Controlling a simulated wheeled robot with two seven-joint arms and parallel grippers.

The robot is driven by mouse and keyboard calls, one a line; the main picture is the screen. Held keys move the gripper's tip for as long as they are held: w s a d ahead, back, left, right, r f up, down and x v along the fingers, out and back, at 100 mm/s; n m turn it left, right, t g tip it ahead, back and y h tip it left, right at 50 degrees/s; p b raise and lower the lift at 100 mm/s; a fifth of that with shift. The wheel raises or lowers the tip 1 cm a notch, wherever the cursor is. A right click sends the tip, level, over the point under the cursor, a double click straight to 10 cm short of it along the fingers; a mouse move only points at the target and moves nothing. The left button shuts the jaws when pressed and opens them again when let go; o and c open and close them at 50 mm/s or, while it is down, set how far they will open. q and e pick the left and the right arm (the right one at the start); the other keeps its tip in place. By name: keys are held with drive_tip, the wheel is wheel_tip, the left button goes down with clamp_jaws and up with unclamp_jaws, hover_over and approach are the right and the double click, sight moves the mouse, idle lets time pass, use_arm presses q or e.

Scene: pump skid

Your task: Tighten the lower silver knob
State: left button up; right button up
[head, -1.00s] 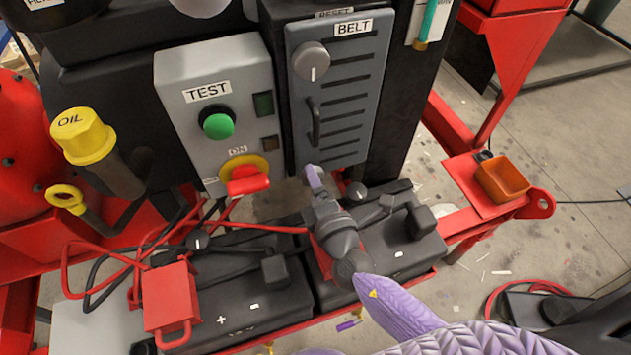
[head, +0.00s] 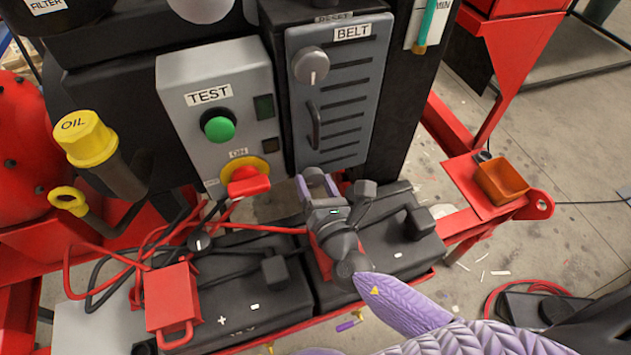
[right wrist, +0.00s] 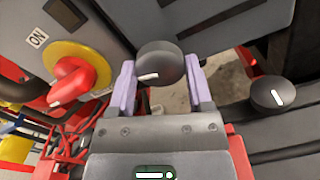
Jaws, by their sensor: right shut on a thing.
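The lower silver knob (right wrist: 160,62) is a round, dark grey-looking knob with a white mark pointing to the lower left in the right wrist view. It sits between the two purple fingers of my right gripper (right wrist: 162,80), which is shut on its sides. In the head view my right gripper (head: 318,186) is at the bottom edge of the grey BELT panel (head: 340,105) and hides most of this knob. The upper knob (head: 311,65) is grey, near the panel's top, its white mark pointing down. My left gripper is not in view.
The grey TEST box (head: 205,130) with a green button (head: 218,125) and red switch (head: 248,181) stands left of the panel. Black batteries (head: 385,245) lie below my right gripper. A black knob (right wrist: 278,95) is close on the right. An orange tray (head: 502,181) sits further right.

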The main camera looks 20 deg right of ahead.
drive_tip(key=n+p, duration=0.1)
drive_tip(key=n, duration=0.4)
drive_tip(key=shift+n, duration=0.3)
drive_tip(key=n+p, duration=0.1)
drive_tip(key=n, duration=0.3)
drive_tip(key=n+p, duration=0.2)
drive_tip(key=n, duration=0.3)
drive_tip(key=shift+n, duration=0.4)
drive_tip(key=shift+n+p, duration=0.55)
drive_tip(key=shift+n, duration=1.25)
drive_tip(key=o, duration=1.3)
drive_tip(key=s+p, duration=0.1)
drive_tip(key=s, duration=0.9)
drive_tip(key=shift+d+p, duration=0.15)
drive_tip(key=shift+p, duration=0.15)
